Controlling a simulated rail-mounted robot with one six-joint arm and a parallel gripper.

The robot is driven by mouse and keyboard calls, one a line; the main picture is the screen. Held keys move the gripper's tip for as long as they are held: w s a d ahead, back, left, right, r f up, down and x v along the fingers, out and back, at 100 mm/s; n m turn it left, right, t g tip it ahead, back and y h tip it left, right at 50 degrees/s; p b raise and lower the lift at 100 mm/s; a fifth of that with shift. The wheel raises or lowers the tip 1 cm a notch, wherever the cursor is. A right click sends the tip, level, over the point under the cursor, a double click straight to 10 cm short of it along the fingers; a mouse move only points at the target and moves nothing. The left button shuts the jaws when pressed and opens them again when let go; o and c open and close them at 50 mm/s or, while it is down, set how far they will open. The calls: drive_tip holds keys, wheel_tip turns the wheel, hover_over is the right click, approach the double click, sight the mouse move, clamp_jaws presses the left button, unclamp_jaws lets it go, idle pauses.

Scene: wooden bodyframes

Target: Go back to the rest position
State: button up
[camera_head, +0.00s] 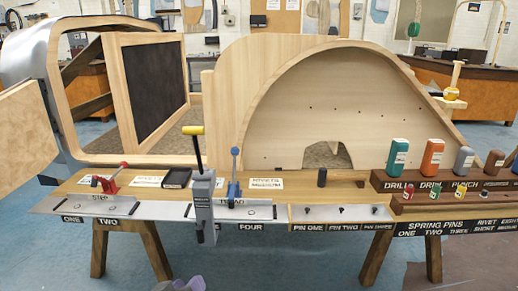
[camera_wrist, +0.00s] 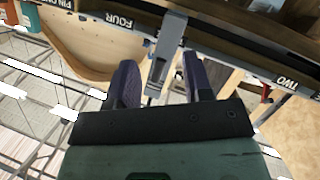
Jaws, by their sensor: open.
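My gripper (camera_wrist: 159,64) shows in the wrist view with its two dark purple fingers spread apart and nothing gripped. In the head view only a purple part of my gripper (camera_head: 182,284) shows at the bottom edge, low in front of the bench. A grey clamp (camera_head: 204,205) with a yellow-topped handle stands upright at the front edge of the bench between the labels TWO and FOUR. In the wrist view the grey clamp (camera_wrist: 168,50) appears beyond and between the fingertips; it looks apart from them, though the exact gap is hard to tell.
The wooden bench (camera_head: 285,184) carries a red toggle clamp (camera_head: 108,179), a blue clamp (camera_head: 235,175) and a black box (camera_head: 177,178). A tool rack (camera_head: 445,181) stands at the right. Large wooden bodyframes (camera_head: 225,100) rise behind. The blue floor (camera_head: 60,255) in front looks clear.

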drive_tip(key=w+d+f+n+g, duration=0.3)
drive_tip(key=d+f+g, duration=0.75)
drive_tip(key=d, duration=0.25)
drive_tip(key=w+d+f+m+g+y, duration=0.1)
drive_tip(key=w+d+m+g+y, duration=0.15)
drive_tip(key=d, duration=0.75)
drive_tip(key=w+d+f+m+g+y, duration=0.1)
drive_tip(key=d+m, duration=0.2)
drive_tip(key=d, duration=0.8)
wheel_tip(320, 180, up, 33)
drive_tip(key=p, duration=3.3)
drive_tip(key=shift+s+d, duration=0.2)
drive_tip(key=shift+r, duration=0.1)
